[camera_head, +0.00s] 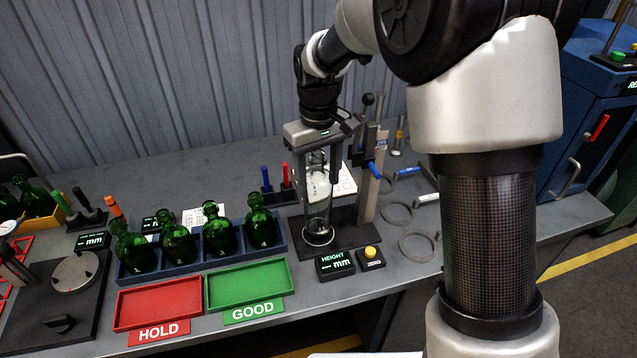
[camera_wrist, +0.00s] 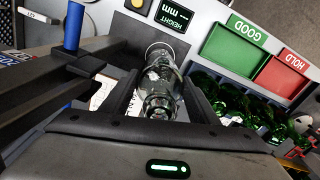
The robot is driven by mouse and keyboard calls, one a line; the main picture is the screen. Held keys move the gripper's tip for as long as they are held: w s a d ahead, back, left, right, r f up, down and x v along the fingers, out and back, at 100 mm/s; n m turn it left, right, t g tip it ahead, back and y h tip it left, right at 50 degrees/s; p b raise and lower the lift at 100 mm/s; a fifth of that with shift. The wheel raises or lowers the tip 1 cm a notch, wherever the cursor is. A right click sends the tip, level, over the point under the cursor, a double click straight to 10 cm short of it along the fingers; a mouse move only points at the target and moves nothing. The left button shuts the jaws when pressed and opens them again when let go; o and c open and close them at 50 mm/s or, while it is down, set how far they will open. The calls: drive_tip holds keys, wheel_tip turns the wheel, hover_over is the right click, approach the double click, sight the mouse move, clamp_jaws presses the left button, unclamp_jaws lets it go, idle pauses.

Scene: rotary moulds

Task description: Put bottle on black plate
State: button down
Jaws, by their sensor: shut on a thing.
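A clear glass bottle (camera_head: 319,212) stands about upright between the fingers of my gripper (camera_head: 320,176), which is shut on its upper part. The bottle also shows in the wrist view (camera_wrist: 160,78), between both fingers of my gripper (camera_wrist: 163,92). The bottle's bottom is over the black plate (camera_head: 350,236) of the height gauge, in front of the gauge column. A pale ring shows around its base. I cannot tell whether the bottom touches the plate. The plate also shows in the wrist view (camera_wrist: 128,26), partly hidden by the bottle.
The gauge column (camera_head: 368,185) stands close to the right of my gripper. A blue rack (camera_head: 190,262) of green bottles, a red HOLD tray (camera_head: 158,307) and a green GOOD tray (camera_head: 248,286) are to the left.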

sight(319, 154)
drive_tip(key=shift+f, duration=0.8)
drive_tip(key=shift+f, duration=0.15)
drive_tip(key=c, duration=0.7)
unclamp_jaws()
wheel_tip(319, 154, up, 12)
drive_tip(key=shift+r, duration=0.15)
